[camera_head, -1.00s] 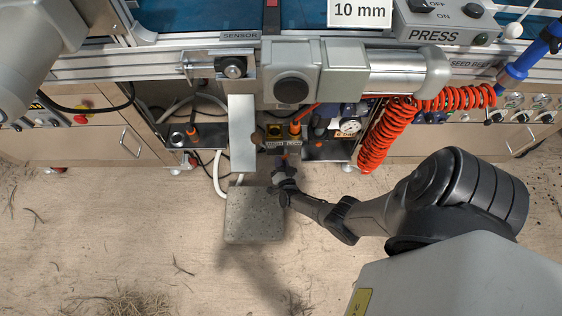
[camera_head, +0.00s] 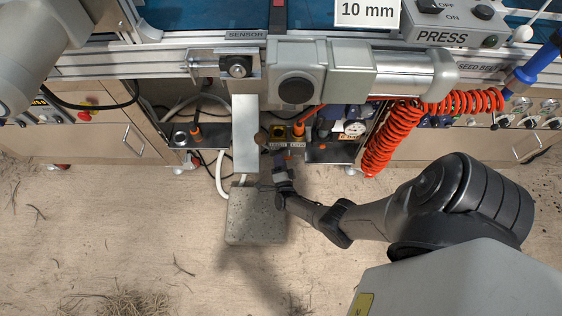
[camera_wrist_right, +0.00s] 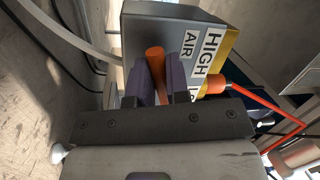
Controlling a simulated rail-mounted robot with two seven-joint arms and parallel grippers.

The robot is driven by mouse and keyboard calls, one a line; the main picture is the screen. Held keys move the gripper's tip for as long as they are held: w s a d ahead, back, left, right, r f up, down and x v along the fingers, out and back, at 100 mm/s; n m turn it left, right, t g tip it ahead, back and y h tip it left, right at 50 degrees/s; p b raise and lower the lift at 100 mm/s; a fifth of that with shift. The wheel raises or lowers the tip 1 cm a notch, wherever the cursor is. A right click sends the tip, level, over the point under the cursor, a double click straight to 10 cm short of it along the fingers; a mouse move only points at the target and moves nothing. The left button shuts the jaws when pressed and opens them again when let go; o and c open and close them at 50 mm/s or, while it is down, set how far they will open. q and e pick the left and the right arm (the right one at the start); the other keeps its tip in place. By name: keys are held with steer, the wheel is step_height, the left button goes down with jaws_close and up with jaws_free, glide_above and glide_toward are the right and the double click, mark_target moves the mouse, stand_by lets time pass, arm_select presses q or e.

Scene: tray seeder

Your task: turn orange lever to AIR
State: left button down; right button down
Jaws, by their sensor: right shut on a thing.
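In the right wrist view, an orange lever (camera_wrist_right: 155,56) stands against a dark grey box (camera_wrist_right: 158,22). White labels on the box read AIR (camera_wrist_right: 189,43) and HIGH (camera_wrist_right: 210,50); a further label is partly cut off by my gripper. My right gripper (camera_wrist_right: 158,72) has its two purple-grey fingers on either side of the lever and is shut on it. In the head view, my right gripper (camera_head: 279,160) reaches under the machine's front edge, and the held lever cannot be made out clearly there. My left gripper is not in view; only part of the left arm shows.
A grey stone-like block (camera_head: 256,217) lies on the floor just left of my right gripper. A vertical metal bar (camera_head: 245,135) stands close by. A coiled orange hose (camera_head: 380,145) hangs to the right. An orange cable (camera_wrist_right: 275,106) runs beside the box.

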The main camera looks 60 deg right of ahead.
steer(key=m, duration=0.1)
steer(key=m+h, duration=0.1)
steer(key=m, duration=0.1)
steer(key=shift+w+r+g, duration=0.1)
steer(key=shift+r+g, duration=0.2)
steer(key=shift+r, duration=0.1)
steer(key=shift+r+m, duration=0.15)
steer(key=shift+m, duration=0.35)
steer(key=shift+r+m, duration=0.1)
steer(key=shift+m, duration=0.2)
steer(key=c, duration=1.4)
jaws_free()
steer(key=o, duration=0.3)
steer(key=shift+a, duration=0.1)
